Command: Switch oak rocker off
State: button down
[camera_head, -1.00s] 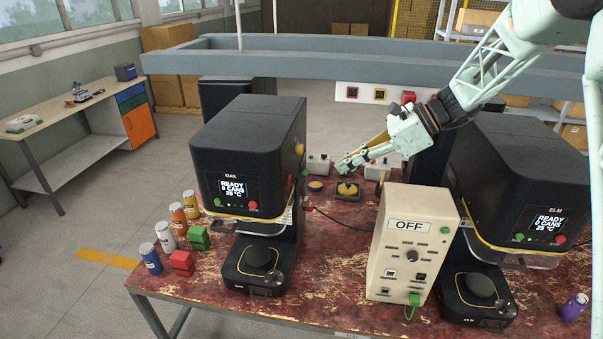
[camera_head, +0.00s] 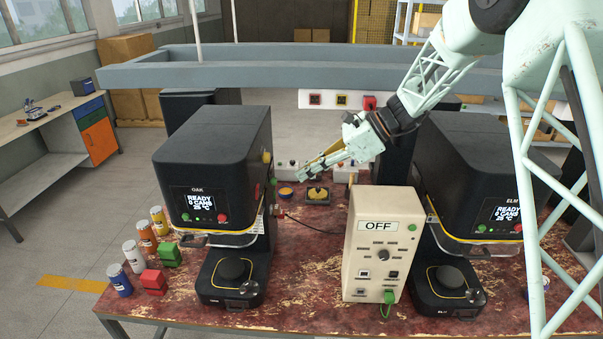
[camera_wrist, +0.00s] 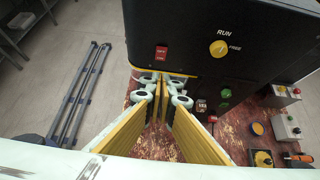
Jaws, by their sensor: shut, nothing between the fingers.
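The oak machine (camera_head: 215,150) is a black seamer at the left of the bench; its screen reads READY, 0 CANS, 25 °C. In the wrist view its dark side panel (camera_wrist: 190,25) carries a small red rocker (camera_wrist: 161,52) and a yellow RUN/FREE knob (camera_wrist: 219,48). The rocker's lettering is too small to read. My gripper (camera_head: 300,176) is shut and empty, to the right of the oak machine and apart from it in the head view. In the wrist view my fingertips (camera_wrist: 165,82) appear just below the rocker; contact cannot be told.
A beige box marked OFF (camera_head: 382,245) stands between the oak and elm machines (camera_head: 480,180). Cans (camera_head: 133,256) and red and green blocks stand left of oak. Small control boxes and a yellow-topped box (camera_head: 317,194) lie behind. A grey overhead beam (camera_head: 300,70) crosses the scene.

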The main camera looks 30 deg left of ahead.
aim_at(258, 192)
jog(key=s+a+f+p, duration=0.2)
jog(key=s+a+f, duration=0.2)
jog(key=a, duration=0.5)
jog(key=shift+s+a+f, duration=0.3)
jog(key=shift+s+f, duration=0.05)
jog(key=shift+s, duration=0.1)
jog(key=shift+s+a+r, duration=0.1)
jog(key=shift+s+a, duration=0.05)
jog(key=shift+a, duration=0.2)
jog(key=shift+r, duration=0.2)
jog(key=shift+r+p, duration=0.3)
jog(key=shift+r, duration=0.3)
